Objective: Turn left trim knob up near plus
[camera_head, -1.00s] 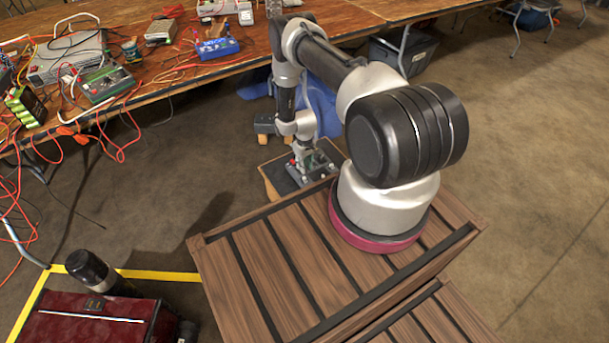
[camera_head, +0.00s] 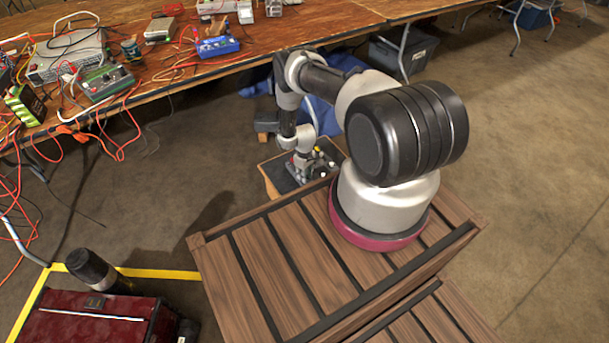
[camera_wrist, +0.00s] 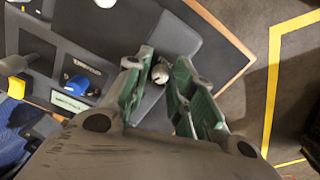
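In the wrist view, a dark control panel (camera_wrist: 40,52) with labelled controls fills the upper left. A blue knob (camera_wrist: 77,85) and a yellow knob (camera_wrist: 17,87) stand on it. My gripper (camera_wrist: 162,64) is open over the panel, with green-lined fingers apart. A small round grey metallic knob (camera_wrist: 160,73) shows between the fingertips. I cannot tell whether either finger touches it, or which control is the left trim knob. In the head view, my gripper (camera_head: 301,172) is low at the panel, and the arm hides part of it. No plus mark is readable.
The panel lies on a dark, wood-edged board (camera_head: 270,181) beside the slatted wooden crate (camera_head: 275,255). A workbench (camera_head: 350,12) with cables and instruments stands behind. A dark red case (camera_head: 85,325) is at lower left. Yellow tape (camera_head: 160,274) marks open floor.

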